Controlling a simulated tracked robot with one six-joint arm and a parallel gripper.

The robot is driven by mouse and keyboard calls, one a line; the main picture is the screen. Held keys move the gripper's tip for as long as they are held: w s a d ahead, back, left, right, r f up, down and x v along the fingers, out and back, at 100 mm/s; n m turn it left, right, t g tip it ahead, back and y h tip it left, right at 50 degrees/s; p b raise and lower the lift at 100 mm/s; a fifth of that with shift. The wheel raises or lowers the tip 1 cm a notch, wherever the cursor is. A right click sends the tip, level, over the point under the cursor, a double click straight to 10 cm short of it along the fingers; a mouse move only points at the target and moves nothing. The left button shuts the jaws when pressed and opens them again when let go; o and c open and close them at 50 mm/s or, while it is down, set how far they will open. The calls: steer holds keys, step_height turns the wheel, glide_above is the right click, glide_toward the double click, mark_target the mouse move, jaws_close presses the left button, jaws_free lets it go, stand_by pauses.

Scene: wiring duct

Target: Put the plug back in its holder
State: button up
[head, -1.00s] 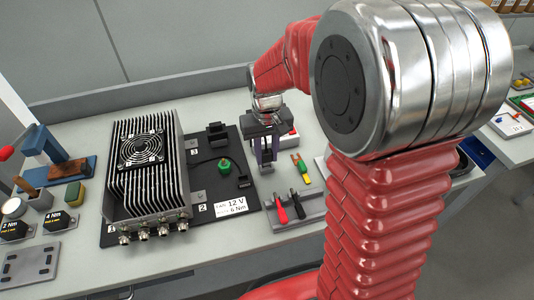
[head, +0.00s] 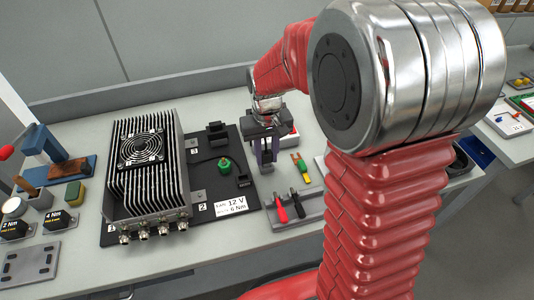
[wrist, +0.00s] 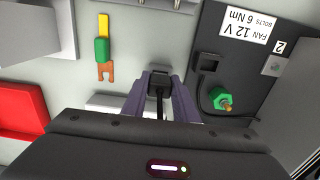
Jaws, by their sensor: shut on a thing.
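My gripper (head: 267,163) stands over the bench, just right of the black board. In the wrist view, its purple-grey fingers (wrist: 160,97) are shut on a small black plug (wrist: 159,80), with a dark cable running back between them. A black square holder (wrist: 207,63) with an open recess sits at the board's edge, to the right of the plug in the wrist view and apart from it. In the head view the holder (head: 243,181) is left of my gripper. The fingers largely hide the plug in the head view.
A green fitting (head: 225,165) and a finned fan unit (head: 150,175) are on the black board. A green-and-yellow tool (wrist: 102,48) lies beside my gripper. A grey tray (head: 302,207) holds red and black-handled tools. A red-and-white box (head: 290,136) stands behind.

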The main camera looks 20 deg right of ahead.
mark_target(266, 153)
steer(key=shift+f, duration=0.85)
steer(key=o, duration=1.1)
steer(key=shift+r, duration=0.15)
step_height(266, 153, up, 13)
steer(key=shift+r, duration=0.2)
steer(key=shift+w, duration=0.1)
stand_by(0.6)
